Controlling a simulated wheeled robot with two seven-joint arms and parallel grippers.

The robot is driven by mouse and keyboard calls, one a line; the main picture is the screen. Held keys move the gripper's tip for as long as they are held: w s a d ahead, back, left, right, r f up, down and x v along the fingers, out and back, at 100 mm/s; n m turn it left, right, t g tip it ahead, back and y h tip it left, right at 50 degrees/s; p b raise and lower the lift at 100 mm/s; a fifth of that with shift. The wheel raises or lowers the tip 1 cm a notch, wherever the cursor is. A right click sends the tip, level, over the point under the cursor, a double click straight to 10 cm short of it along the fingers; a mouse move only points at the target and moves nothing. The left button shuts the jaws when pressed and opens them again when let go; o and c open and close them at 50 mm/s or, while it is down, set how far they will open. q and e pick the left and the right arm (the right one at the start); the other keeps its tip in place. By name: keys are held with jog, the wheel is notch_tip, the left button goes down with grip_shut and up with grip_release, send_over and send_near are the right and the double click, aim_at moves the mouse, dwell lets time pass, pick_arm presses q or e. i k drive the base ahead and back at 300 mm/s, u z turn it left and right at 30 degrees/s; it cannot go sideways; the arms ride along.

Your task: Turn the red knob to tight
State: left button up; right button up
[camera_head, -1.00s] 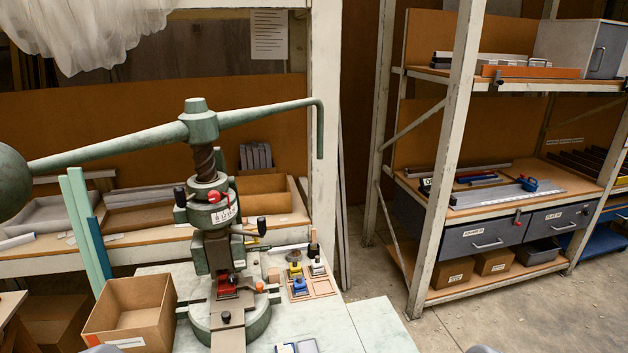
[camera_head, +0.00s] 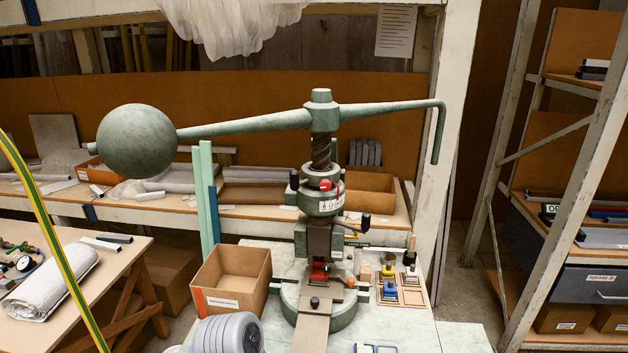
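The green fly press stands on the pale bench, with its long arm and ball weight (camera_head: 137,141) across the top. A small red knob (camera_head: 326,184) sits on the front of the press collar, just above a white marked label (camera_head: 333,201). The label is too small to read. Another red part (camera_head: 319,272) is low down at the ram. Neither of my grippers is in view. A grey ribbed rounded shape at the bottom edge looks like part of my arm.
An open cardboard box (camera_head: 232,279) stands left of the press base. A wooden tray (camera_head: 403,291) with small coloured tools lies to the right. A side table (camera_head: 75,290) is at left, behind a yellow-green striped line (camera_head: 48,240). A shelf rack stands at right.

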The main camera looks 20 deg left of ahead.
aim_at(324, 186)
jog(key=u, duration=2.7)
jog(key=k, duration=0.85)
jog(key=z, duration=1.2)
jog(key=i, duration=0.5)
jog(key=u, duration=0.1)
